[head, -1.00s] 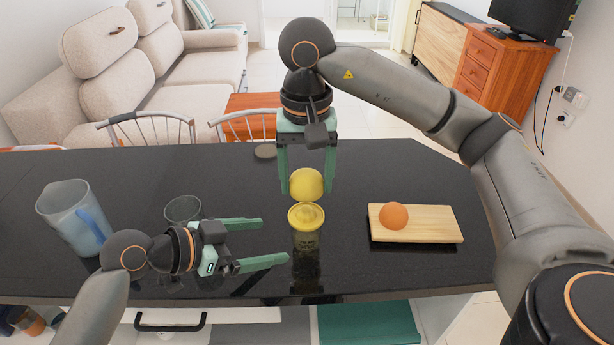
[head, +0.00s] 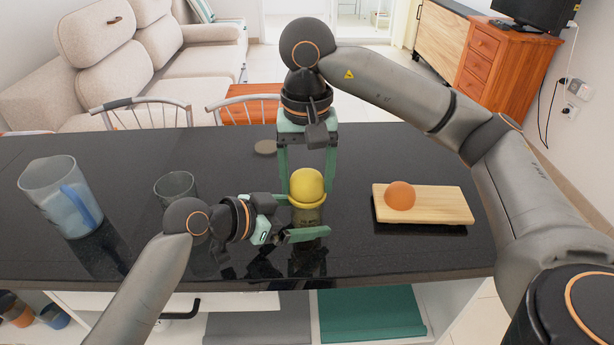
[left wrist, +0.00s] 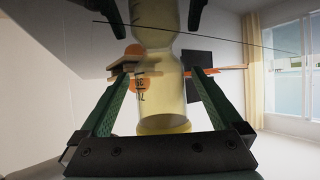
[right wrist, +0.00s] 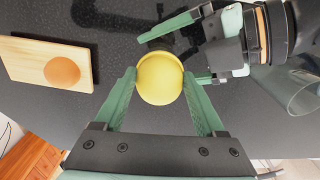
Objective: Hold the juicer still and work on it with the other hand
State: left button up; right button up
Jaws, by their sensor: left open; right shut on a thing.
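The juicer (head: 307,217) stands upright on the black counter, a clear jar with a yellow rim. Its jar also shows in the left wrist view (left wrist: 160,92), dark lettering on its side. A yellow lemon (head: 307,180) sits on its top, touching the rim as far as I can see. My right gripper (head: 307,187) comes down from above and is shut on the lemon, a finger on either side; the lemon is also between the fingertips in the right wrist view (right wrist: 160,78). My left gripper (head: 304,220) is open, its fingers on either side of the jar; the far fingertip is hidden in the head view.
A wooden board (head: 440,204) with an orange (head: 400,195) lies to the right. A glass (head: 174,186) and a bluish jug (head: 60,195) stand to the left. A small dark disc (head: 265,147) lies behind. The counter between juicer and board is clear.

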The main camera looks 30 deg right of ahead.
pick_arm(q)
jog(key=c, duration=1.3)
jog(key=shift+o, duration=0.2)
dwell(0.4)
